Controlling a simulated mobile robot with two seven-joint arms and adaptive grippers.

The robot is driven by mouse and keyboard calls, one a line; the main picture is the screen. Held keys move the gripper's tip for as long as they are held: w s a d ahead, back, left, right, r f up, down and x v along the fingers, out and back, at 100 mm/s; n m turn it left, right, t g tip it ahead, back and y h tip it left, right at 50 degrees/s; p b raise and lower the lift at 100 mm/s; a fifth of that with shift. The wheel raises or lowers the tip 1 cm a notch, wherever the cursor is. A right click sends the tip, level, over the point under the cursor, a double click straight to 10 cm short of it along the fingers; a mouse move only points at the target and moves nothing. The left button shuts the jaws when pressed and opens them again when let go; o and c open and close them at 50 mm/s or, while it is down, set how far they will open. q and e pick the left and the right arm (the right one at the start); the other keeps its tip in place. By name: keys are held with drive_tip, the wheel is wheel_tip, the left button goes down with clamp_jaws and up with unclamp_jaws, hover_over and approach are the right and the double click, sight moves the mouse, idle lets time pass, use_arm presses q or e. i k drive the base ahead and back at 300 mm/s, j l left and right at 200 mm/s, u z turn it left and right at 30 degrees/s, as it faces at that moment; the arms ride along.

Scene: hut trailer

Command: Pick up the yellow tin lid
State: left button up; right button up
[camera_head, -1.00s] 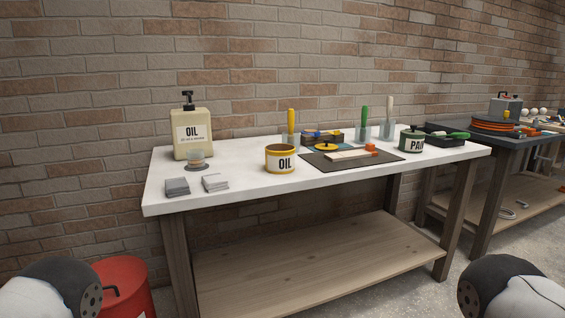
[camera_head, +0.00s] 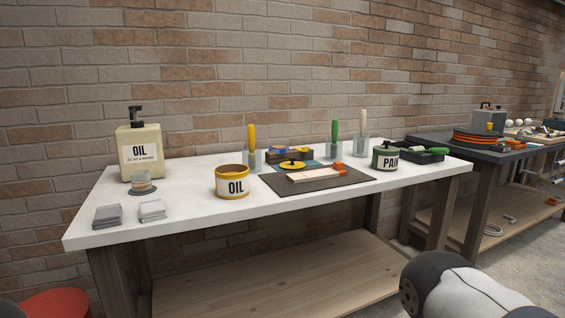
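The yellow tin lid (camera_head: 291,164) is a small yellow disc with a dark knob on top. It lies on the white workbench, at the back edge of the dark mat, in front of a small box. The open yellow tin marked OIL (camera_head: 232,182) stands to its left and nearer to me. Neither of my grippers is in view. Only a rounded part of my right arm shows at the lower right, well away from the lid.
The white bench top (camera_head: 190,212) has free room at its front. A pump bottle (camera_head: 139,153), jars with yellow, green and white handles, and a green paint tin (camera_head: 385,158) stand around. A red bin (camera_head: 54,304) is at lower left.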

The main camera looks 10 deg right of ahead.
sight(292, 164)
drive_tip(key=i+l+u, duration=0.15)
drive_tip(key=l, duration=0.3)
drive_tip(key=i+l+u, duration=0.2)
drive_tip(key=l, duration=0.3)
drive_tip(key=l+u, duration=0.15)
drive_tip(key=l, duration=0.35)
